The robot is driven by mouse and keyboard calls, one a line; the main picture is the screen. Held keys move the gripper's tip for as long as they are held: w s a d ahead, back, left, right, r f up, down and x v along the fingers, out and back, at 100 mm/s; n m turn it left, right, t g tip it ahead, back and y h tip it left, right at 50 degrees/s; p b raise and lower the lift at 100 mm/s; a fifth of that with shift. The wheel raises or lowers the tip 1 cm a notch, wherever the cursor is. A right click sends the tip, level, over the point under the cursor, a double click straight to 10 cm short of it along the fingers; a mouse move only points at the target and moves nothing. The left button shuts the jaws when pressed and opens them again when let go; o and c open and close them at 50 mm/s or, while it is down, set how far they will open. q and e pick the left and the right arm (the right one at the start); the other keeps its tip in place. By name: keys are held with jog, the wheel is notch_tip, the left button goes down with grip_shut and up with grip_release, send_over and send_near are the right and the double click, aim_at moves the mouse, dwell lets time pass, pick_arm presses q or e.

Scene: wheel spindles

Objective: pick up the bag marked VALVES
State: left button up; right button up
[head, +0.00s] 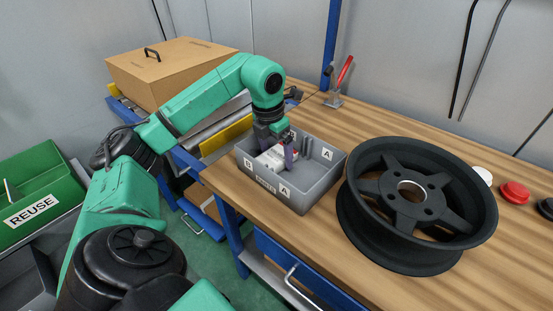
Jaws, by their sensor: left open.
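A grey bin (318,184) with labels A and B stands on the wooden bench, left of the wheel. Small white packets (271,160) lie inside it, with a bit of red among them. No VALVES marking is legible, so I cannot tell which packet is that bag. My left gripper (276,150) points down into the bin, open, its fingers at the packets. The gripper and wrist hide part of the bin's contents. My right gripper is not in view.
A black wheel (455,215) stands close to the bin's right side. White, red (514,192) and black round pieces lie beyond it. A red-handled clamp (340,82) is at the back. A cardboard box (170,72) and a green REUSE bin (40,185) are at the left.

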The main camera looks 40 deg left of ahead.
pick_arm(q)
jog(key=shift+r, duration=0.1)
jog(key=c, duration=1.2)
jog(key=shift+r, duration=0.1)
